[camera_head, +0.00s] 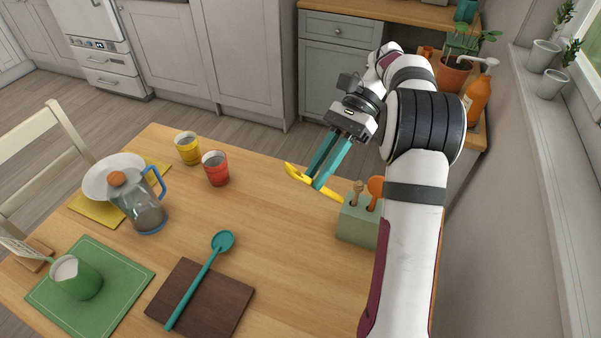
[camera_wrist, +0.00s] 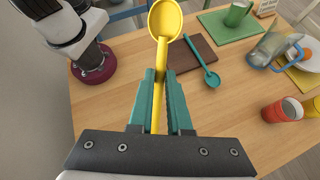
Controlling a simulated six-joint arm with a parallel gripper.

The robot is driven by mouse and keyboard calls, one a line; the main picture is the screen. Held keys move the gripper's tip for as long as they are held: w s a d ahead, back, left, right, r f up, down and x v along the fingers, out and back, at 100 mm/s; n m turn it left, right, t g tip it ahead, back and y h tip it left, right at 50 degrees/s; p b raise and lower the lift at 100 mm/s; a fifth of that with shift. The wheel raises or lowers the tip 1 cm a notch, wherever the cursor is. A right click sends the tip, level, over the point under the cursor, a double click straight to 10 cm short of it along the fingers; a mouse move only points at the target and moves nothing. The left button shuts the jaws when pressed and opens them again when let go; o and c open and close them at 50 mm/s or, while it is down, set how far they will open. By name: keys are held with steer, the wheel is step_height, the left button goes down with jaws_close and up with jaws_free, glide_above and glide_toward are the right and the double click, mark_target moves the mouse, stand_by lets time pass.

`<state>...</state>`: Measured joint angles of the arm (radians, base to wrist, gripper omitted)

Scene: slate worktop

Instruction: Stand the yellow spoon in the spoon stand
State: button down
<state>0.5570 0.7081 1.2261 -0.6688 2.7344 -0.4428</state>
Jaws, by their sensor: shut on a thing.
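The yellow spoon (camera_head: 328,194) is held between the teal fingers of my gripper (camera_head: 315,178), which is shut on it. In the head view it slants from upper left to lower right, its right end beside the top left edge of the spoon stand in the picture; I cannot tell whether they touch. In the wrist view the spoon's bowl (camera_wrist: 165,18) is beyond the fingertips (camera_wrist: 161,75) and its handle runs between them. The green spoon stand (camera_head: 356,226) holds a wooden utensil (camera_head: 358,188) and an orange one (camera_head: 375,188). My arm partly covers its right side.
A teal spoon (camera_head: 200,285) lies on a dark brown board (camera_head: 225,305). A red cup (camera_head: 215,170), a yellow cup (camera_head: 188,149) and a jug (camera_head: 147,210) stand at the left. A green pitcher (camera_head: 80,282) sits on a green mat (camera_head: 115,278). The middle table is clear.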

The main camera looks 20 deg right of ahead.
steer(key=s+d+r+m+t+h, duration=0.1)
steer(key=s+d+r+m+t, duration=0.2)
steer(key=d+m+t, duration=0.6)
steer(key=s+d+r+m+t, duration=0.25)
steer(key=d+m+t, duration=0.55)
steer(key=t, duration=0.4)
steer(key=shift+n, duration=0.6)
steer(key=shift+w+d+f, duration=0.1)
steer(key=shift+d+f, duration=0.05)
steer(key=shift+f, duration=3.75)
steer(key=shift+w+d+f, duration=0.1)
steer(key=shift+d+f, duration=0.05)
steer(key=shift+f, duration=3.75)
steer(key=c, duration=0.8)
jaws_free()
steer(key=shift+r, duration=0.1)
